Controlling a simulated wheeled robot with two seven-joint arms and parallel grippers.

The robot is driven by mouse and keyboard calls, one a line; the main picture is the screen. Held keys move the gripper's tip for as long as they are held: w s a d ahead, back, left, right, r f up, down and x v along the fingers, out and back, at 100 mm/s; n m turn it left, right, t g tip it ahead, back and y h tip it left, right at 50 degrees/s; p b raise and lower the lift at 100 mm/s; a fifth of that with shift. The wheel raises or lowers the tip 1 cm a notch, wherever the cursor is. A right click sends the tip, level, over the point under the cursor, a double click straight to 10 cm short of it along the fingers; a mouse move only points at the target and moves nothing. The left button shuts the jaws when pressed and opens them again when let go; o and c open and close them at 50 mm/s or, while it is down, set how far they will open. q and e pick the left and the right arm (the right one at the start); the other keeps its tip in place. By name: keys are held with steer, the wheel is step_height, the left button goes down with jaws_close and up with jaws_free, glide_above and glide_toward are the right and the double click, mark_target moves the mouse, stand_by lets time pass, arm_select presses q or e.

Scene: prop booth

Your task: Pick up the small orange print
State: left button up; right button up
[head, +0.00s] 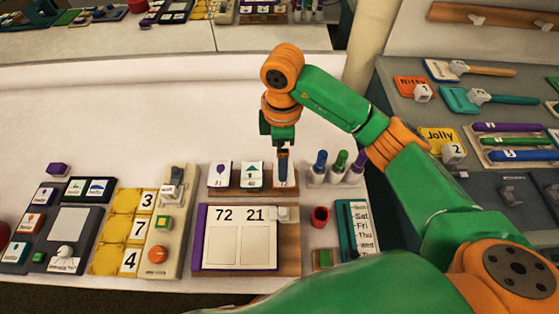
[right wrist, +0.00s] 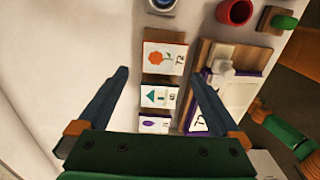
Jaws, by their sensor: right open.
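The small orange print (right wrist: 165,57) is a white card with an orange flower and a number, at the end of a row in the right wrist view. In the head view the print (head: 292,178) is mostly hidden behind my right gripper (head: 283,165). Beside it in the row are a print with a green triangle (head: 252,175) and one with a purple shape (head: 219,175). In the right wrist view my right gripper (right wrist: 158,76) is open and empty, its fingers spread either side of the row.
The cards stand on a brown wooden rack (head: 240,192). Coloured markers (head: 340,162) stand close on its right. A board with a white page (head: 240,238) lies in front, with a red cup (head: 320,216) beside it. The white surface behind the rack is clear.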

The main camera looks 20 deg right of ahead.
steer(key=f, duration=0.2)
steer(key=s+f+p, duration=0.1)
steer(key=f, duration=0.1)
steer(key=shift+s+d+f, duration=0.1)
steer(key=shift+d+f, duration=0.05)
steer(key=shift+f, duration=0.05)
steer(key=shift+w+f, duration=0.25)
steer(key=shift+f, duration=0.15)
arm_select(q)
steer(key=shift+s+r, duration=0.3)
steer(key=shift+r, duration=0.25)
arm_select(e)
steer(key=shift+s, duration=0.1)
arm_select(q)
steer(key=shift+f, duration=0.1)
arm_select(e)
steer(key=shift+f, duration=0.2)
